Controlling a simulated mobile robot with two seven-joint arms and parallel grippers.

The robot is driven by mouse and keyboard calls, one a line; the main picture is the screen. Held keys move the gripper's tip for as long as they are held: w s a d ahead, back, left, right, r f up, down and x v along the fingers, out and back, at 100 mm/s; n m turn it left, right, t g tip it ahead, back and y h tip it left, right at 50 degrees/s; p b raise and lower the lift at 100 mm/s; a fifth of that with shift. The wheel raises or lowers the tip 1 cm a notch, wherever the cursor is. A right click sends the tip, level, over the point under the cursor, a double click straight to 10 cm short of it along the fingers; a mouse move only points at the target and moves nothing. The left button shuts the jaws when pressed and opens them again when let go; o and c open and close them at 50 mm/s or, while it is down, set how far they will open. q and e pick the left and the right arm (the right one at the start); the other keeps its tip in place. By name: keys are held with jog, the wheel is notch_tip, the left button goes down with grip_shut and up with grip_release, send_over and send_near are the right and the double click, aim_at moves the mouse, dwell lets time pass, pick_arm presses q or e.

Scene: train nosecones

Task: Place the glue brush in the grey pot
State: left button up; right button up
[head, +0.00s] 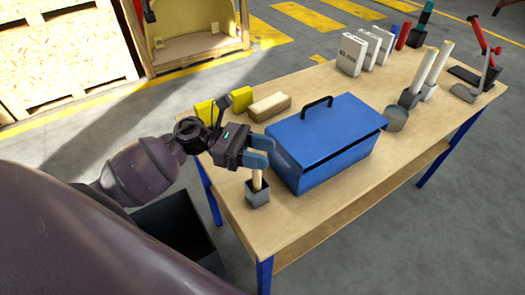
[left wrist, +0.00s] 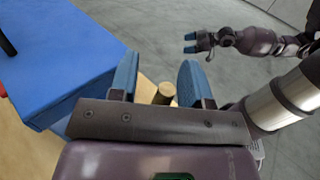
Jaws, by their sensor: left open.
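A short, round wooden handle (head: 257,181) stands upright from a dark grey square block (head: 257,194) at the table's near left corner; I take this as the glue brush. My left gripper (head: 260,153) is open just above it. In the left wrist view the handle's round end (left wrist: 165,93) shows between the blue fingers (left wrist: 158,80), with gaps on both sides. A round grey pot (head: 396,119) stands right of the blue toolbox. My right gripper (left wrist: 190,43) shows in the left wrist view with its blue fingertips apart and nothing between them.
The blue toolbox (head: 325,145) with a black handle stands close right of my left gripper. A wooden block (head: 269,106) and yellow blocks (head: 205,111) lie behind. White tubes in grey bases (head: 422,78), white boxes (head: 352,55) and a red-armed tool (head: 487,55) stand farther right.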

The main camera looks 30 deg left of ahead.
pick_arm(q)
jog(key=s+a+b, duration=0.2)
jog(key=a, duration=0.9)
jog(key=shift+a+b, duration=0.3)
jog(key=shift+b, duration=0.05)
pick_arm(e)
jog(key=shift+s+f, duration=0.15)
jog(key=shift+f, duration=0.75)
jog(key=shift+s+f, duration=0.15)
jog(key=shift+f, duration=0.75)
